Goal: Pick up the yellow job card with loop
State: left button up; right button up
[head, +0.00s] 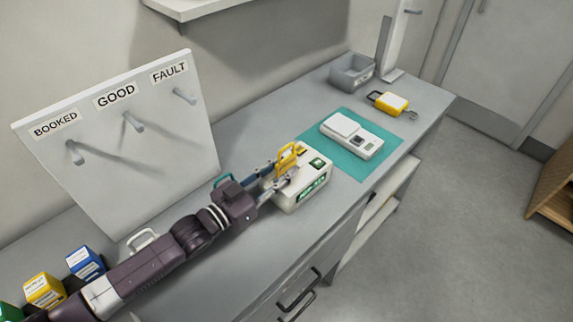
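The yellow job card with its loop (288,155) stands upright at the left end of a white box (303,190) with green labels. My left gripper (282,172) reaches in from the left, low over the bench, with its fingertips at the lower part of the yellow card. The two fingers show apart, one on the far side and one on the near side. Whether they touch the card is too small to tell. The card's lower part is partly hidden by the fingers. My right gripper is not in view.
A white device (352,137) lies on a teal mat (375,168). Beyond are a yellow case (391,103) and a grey bin (351,73). A pegboard (110,150) marked BOOKED, GOOD, FAULT stands at the back left. A white loop (143,239) and small boxes (85,262) sit near my arm.

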aim_at(296, 157)
pick_arm(q)
jog(key=w+d, duration=0.1)
jog(key=w+p, duration=0.1)
jog(key=w, duration=0.1)
jog(key=shift+d, duration=0.4)
jog(key=shift+f+p+x, duration=0.15)
jog(key=shift+p+x, duration=0.2)
jog(key=shift+x, duration=0.45)
jog(key=shift+f+p+x, duration=0.15)
jog(key=shift+p+x, duration=0.15)
jog(key=shift+x, duration=0.45)
jog(key=shift+a, duration=0.1)
jog(key=c, duration=0.4)
grip_shut()
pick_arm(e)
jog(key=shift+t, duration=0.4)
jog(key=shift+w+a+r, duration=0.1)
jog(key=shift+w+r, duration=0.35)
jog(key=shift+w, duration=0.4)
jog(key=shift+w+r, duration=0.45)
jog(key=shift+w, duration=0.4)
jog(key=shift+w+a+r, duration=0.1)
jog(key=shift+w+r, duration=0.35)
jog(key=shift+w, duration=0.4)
